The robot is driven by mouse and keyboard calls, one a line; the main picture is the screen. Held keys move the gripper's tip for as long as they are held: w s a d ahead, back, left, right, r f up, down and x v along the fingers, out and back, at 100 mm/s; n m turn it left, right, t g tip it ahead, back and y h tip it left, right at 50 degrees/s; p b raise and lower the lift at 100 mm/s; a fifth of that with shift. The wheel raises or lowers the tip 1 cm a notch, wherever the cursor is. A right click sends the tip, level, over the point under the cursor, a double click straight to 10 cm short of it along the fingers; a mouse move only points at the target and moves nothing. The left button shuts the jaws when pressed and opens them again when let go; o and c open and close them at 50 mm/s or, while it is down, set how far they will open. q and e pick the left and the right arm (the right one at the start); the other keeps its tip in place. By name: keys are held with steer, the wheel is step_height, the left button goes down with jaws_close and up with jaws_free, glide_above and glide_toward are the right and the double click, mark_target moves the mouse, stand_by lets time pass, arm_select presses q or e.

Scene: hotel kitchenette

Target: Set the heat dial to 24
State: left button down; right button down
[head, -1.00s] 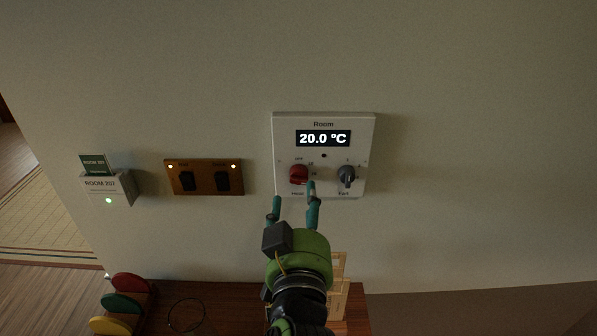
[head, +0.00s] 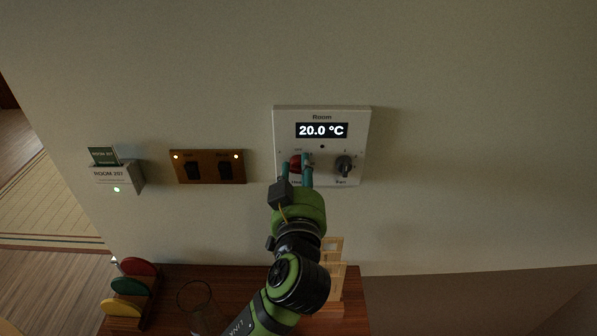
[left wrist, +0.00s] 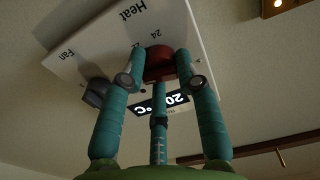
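The white Room thermostat panel (head: 322,110) is on the wall, and its display (head: 321,130) reads 20.0 °C. The red heat dial (head: 295,164) is at its lower left, partly covered by my fingers. In the left wrist view the red dial (left wrist: 160,64) sits between my fingertips, with "24" and "Heat" printed beyond it. My left gripper (head: 297,165) reaches up from below, with fingertips against both sides of the dial; it looks shut on it. The dial's pointer is hidden. My right gripper is not in view.
A dark fan dial (head: 344,166) is close to the right of the heat dial. A brown switch plate (head: 208,167) and a room card holder (head: 118,177) are further left. Below, a wooden surface (head: 175,285) holds coloured discs (head: 128,287), a glass (head: 198,305) and a wooden rack (head: 333,270).

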arm_select(q)
steer(key=shift+f, duration=0.15)
steer(key=m+p, duration=0.3)
steer(key=m, duration=0.3)
steer(key=shift+a+m+p, duration=0.1)
steer(key=shift+m+p, duration=0.2)
steer(key=shift+m, duration=0.1)
steer(key=m+p, duration=0.4)
steer(key=m, duration=0.2)
steer(key=m+p, duration=0.1)
steer(key=m, duration=0.2)
steer(key=shift+m, duration=2)
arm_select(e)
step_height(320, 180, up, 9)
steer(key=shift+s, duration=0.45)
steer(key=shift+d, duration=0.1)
arm_select(q)
steer(key=c, duration=0.9)
jaws_free()
steer(key=shift+w+a, duration=0.1)
